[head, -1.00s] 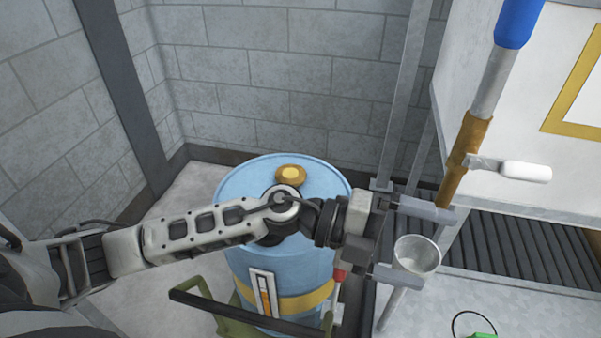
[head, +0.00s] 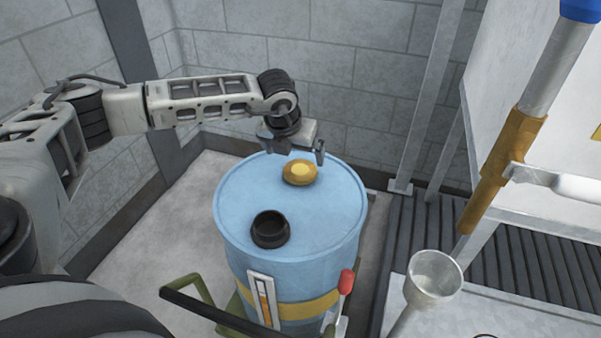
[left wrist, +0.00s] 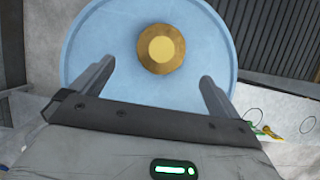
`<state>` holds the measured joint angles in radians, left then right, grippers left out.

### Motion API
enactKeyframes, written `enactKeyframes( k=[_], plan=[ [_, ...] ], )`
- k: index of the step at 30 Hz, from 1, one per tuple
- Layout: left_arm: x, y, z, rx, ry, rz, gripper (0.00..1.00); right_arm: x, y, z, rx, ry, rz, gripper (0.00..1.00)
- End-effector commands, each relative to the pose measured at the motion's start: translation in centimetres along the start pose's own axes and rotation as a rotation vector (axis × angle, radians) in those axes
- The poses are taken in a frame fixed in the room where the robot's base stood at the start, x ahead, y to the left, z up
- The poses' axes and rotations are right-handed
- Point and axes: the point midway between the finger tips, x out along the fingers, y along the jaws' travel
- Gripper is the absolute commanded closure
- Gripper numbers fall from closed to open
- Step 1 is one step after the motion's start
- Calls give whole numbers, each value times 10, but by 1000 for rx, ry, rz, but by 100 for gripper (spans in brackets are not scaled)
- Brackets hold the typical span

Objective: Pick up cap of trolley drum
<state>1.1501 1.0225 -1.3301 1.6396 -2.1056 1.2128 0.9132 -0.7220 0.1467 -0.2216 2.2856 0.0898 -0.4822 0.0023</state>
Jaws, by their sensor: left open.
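The drum (head: 330,215) is light blue with a yellow band and stands on a green trolley. Its cap (head: 300,173), brown-gold with a yellow centre, sits on the far part of the drum top. My left gripper (head: 300,158) is open and empty, pointing down just above and behind the cap in the head view. In the left wrist view the cap (left wrist: 161,48) lies beyond the fingertips, centred between the two fingers (left wrist: 155,78), with nothing touching it. My right gripper is not in view.
A black open ring (head: 270,230) stands on the near part of the drum top. The trolley's dark handle (head: 235,315) crosses in front. A metal funnel (head: 435,277) and an orange-brown pipe (head: 500,165) stand to the right. Block walls close off the back.

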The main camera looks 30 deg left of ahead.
Motion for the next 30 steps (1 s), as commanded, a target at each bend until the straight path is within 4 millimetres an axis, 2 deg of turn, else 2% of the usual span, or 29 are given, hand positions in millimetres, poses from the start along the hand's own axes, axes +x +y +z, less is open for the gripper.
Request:
enactKeyframes(
  k=[3, 11, 18, 21, 28, 29, 30],
  plan=[
    [19, -1, 0, 1, 2, -1, 0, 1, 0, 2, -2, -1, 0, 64],
    [38, -2, 1, 1, 1, -2, 0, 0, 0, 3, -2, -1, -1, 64],
    [74, -2, 3, 1, 1, -2, 0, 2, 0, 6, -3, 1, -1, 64],
    [80, -2, 3, 1, 1, -2, 0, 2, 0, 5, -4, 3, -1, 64],
    [81, -2, 3, 1, 0, -3, 0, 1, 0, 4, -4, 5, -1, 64],
    [81, -2, 3, 1, 0, -3, 6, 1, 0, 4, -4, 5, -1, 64],
    [81, -2, 3, 1, 1, -3, 17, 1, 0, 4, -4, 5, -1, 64]
  ],
)
